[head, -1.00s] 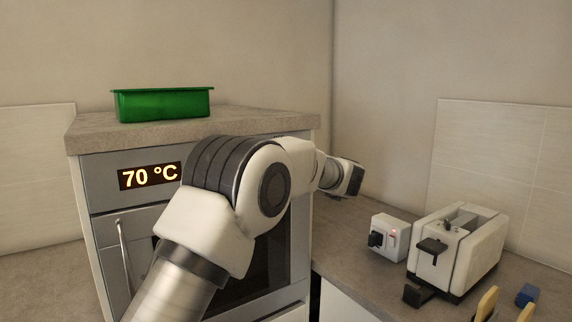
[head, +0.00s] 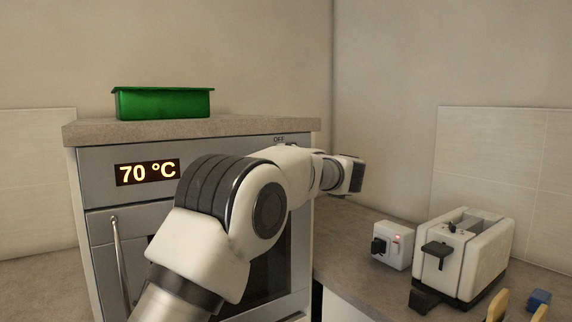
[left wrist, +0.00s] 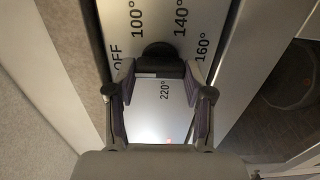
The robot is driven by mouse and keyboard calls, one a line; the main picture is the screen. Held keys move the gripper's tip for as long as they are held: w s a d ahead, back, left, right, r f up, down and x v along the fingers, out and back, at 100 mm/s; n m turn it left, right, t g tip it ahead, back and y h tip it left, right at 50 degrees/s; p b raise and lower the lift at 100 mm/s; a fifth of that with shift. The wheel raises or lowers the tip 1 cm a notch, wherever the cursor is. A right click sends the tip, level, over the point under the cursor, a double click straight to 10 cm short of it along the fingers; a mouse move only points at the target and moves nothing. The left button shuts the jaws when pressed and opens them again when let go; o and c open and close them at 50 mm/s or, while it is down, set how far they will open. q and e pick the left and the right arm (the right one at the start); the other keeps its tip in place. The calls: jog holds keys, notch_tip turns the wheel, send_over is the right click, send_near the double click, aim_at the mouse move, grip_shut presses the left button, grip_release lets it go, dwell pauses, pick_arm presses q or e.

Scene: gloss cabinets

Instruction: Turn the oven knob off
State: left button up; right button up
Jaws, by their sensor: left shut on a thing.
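The oven (head: 95,180) stands at the left, and its display (head: 148,172) reads 70 °C. The black oven knob (left wrist: 160,52) shows in the left wrist view on a pale dial plate (left wrist: 160,105) marked OFF, 100°, 140°, 160° and 220°. My left gripper (left wrist: 159,70) is shut on the knob, with one fingertip on each side of it. In the head view my left arm crosses the oven front and hides the knob and the fingers; only the OFF mark (head: 279,139) shows above the arm. My right gripper is not in view.
A green tray (head: 162,104) sits on the stone top (head: 95,131) above the oven. A small white device (head: 393,245) and a white toaster (head: 463,256) stand on the counter at the right. The counter behind them is partly clear.

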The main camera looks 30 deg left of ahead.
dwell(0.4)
pick_arm(q)
jog(key=o, duration=1.2)
jog(key=shift+c, duration=0.2)
jog(key=v, duration=1.2)
jog(key=shift+f, duration=0.15)
